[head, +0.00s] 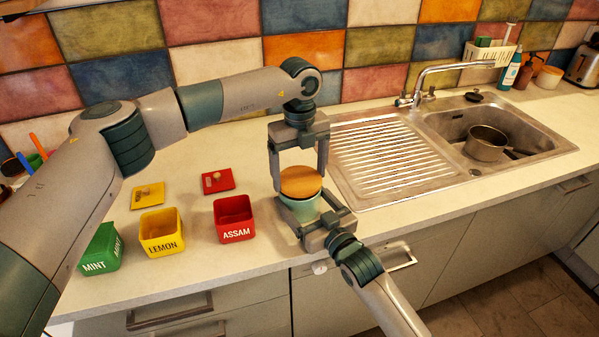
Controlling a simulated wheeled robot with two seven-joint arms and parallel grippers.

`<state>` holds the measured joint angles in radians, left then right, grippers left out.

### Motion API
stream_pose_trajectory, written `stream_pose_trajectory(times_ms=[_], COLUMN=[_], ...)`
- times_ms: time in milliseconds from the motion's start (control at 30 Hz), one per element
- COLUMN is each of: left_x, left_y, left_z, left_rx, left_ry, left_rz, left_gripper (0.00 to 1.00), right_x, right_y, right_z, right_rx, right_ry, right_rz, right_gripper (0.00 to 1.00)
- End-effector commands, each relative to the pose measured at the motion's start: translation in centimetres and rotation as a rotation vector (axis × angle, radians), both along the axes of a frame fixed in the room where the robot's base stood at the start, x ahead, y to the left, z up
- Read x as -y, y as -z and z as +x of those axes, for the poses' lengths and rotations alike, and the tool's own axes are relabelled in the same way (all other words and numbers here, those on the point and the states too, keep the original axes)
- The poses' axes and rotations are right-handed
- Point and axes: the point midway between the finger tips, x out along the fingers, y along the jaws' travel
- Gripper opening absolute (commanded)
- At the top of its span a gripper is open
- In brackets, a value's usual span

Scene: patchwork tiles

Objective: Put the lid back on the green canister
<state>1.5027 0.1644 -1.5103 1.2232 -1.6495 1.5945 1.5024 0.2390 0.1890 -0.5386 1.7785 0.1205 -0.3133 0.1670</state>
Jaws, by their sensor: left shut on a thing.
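The green canister (300,208) is a pale green round pot on the counter, left of the sink's drainboard. Its round wooden lid (300,181) is between the fingers of my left gripper (298,180), which comes down from above and is shut on it. The lid lies over the canister's mouth; whether it touches the rim or hovers just above it I cannot tell. My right gripper (308,208) reaches in from the front, its fingers on both sides of the canister's body, shut on it. The canister's lower part is hidden by this gripper.
Open square tins stand to the left: red ASSAM (234,220), yellow LEMON (161,233) and green MINT (100,250). A red lid (218,181) and a yellow lid (147,196) lie behind them. The sink (540,140) at right holds a saucepan (486,143).

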Motion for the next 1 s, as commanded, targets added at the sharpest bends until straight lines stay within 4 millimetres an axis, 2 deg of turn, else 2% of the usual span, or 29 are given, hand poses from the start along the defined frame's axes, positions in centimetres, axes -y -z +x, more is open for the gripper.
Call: stream_pose_trajectory(times_ms=[967,1000], left_x=[0.0,0.0], left_y=[1.2,1.3], left_z=[0.0,0.0], left_rx=[0.001,0.001], left_ry=[0.000,0.000], left_rz=[0.000,0.000], left_gripper=[0.60,0.85], right_x=[0.0,0.0], right_y=[0.1,0.1], right_z=[0.0,0.0], right_rx=[-0.001,-0.001], right_ry=[0.000,0.000], right_rz=[-0.001,-0.001], right_gripper=[0.40,0.40])
